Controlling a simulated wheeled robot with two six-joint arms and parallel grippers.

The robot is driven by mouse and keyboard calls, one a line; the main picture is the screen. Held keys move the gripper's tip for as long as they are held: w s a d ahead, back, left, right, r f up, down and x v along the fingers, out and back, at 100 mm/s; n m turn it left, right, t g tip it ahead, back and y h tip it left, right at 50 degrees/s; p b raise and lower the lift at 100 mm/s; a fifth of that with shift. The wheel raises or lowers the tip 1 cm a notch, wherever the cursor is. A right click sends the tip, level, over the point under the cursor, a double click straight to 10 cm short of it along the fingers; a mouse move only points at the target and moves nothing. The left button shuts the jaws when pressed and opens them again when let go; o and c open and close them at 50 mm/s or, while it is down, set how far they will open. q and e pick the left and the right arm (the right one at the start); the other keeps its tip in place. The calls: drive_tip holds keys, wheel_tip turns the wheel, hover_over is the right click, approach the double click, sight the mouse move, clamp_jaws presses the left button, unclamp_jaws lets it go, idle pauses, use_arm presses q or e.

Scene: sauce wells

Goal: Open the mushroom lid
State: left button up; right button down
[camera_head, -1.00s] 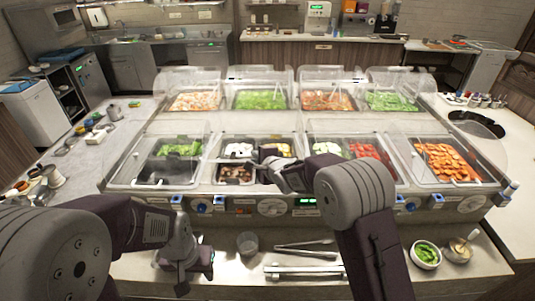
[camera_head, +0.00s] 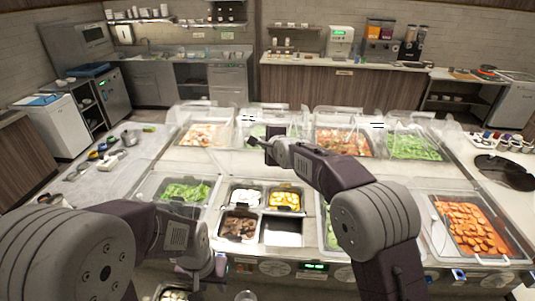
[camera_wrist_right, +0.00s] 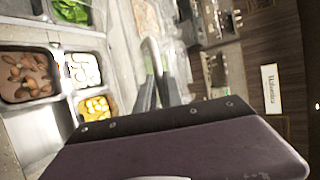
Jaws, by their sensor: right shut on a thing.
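The second front well (camera_head: 264,213) shows uncovered, with small pans of white pieces (camera_head: 247,196), yellow pieces (camera_head: 285,199) and brown chunks (camera_head: 240,227), plus a bare metal pan (camera_head: 282,234). I cannot tell for sure which pieces are mushrooms. My right gripper (camera_head: 257,143) reaches over and behind this well, raised. In the right wrist view its fingers (camera_wrist_right: 155,88) are shut on a pale curved lid handle (camera_wrist_right: 152,52). The clear lid itself is hard to make out. My left gripper (camera_head: 199,268) hangs low at the counter's front; its fingers are unclear.
A front-left well (camera_head: 184,190) holds greens, and a front-right well (camera_head: 472,225) holds orange slices. Clear-hooded back wells include red-brown food (camera_head: 342,142) and greens (camera_head: 413,146). Small items (camera_head: 108,160) lie on the left counter.

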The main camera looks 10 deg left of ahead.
drive_tip(key=shift+w+r, duration=0.45)
drive_tip(key=shift+w, duration=0.3)
drive_tip(key=shift+w+a+r+b, duration=0.1)
drive_tip(key=shift+w+r+b, duration=0.3)
drive_tip(key=shift+w, duration=0.3)
drive_tip(key=shift+r, duration=0.15)
drive_tip(key=shift+w, duration=0.1)
